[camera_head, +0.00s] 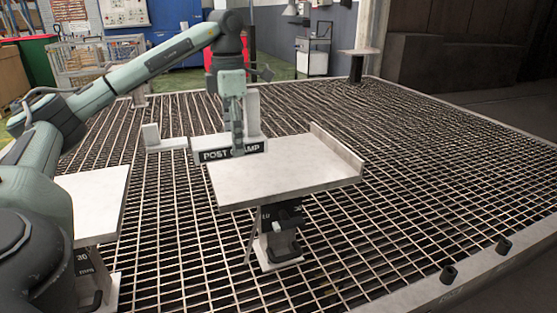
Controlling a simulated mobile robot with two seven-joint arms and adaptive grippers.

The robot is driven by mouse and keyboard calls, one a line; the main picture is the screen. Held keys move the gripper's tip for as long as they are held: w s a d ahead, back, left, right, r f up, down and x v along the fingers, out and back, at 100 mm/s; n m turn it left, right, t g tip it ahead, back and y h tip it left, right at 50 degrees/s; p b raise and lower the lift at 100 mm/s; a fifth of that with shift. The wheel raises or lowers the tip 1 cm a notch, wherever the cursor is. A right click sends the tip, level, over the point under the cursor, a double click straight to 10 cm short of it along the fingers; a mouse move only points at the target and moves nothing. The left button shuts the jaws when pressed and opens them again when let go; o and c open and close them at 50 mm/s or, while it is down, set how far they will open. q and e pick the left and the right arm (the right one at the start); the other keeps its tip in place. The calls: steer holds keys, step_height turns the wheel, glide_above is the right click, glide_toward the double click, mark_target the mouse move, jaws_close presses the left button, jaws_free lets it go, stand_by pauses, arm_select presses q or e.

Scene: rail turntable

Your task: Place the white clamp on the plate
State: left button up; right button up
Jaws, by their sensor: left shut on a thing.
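My left gripper (238,142) points down at the far left corner of a white plate (290,172). It is shut on a white part that I take to be the white clamp (253,112), with an upright block showing just behind and right of the fingers. The fingers hide part of the clamp and part of a dark label (217,155) reading "POST CLAMP". I cannot tell whether the clamp touches the plate. The plate stands on a dark post and has a raised lip on its right side. Its top is bare. My right gripper is out of view.
A small white bracket (165,145) sits left of the label. Another white plate (95,192) stands at the left, partly behind my left arm. Open metal grating (420,160) lies clear to the right.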

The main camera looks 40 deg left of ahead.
arm_select(q)
glide_above(271, 176)
step_height(271, 176, down, 6)
steer(key=shift+r+p, duration=0.1)
steer(key=shift+p, duration=0.2)
step_height(271, 176, down, 4)
steer(key=shift+a+r, duration=0.1)
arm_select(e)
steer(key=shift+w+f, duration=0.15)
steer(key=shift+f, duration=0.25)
arm_select(q)
steer(key=shift+f, duration=0.2)
steer(key=o, duration=1.6)
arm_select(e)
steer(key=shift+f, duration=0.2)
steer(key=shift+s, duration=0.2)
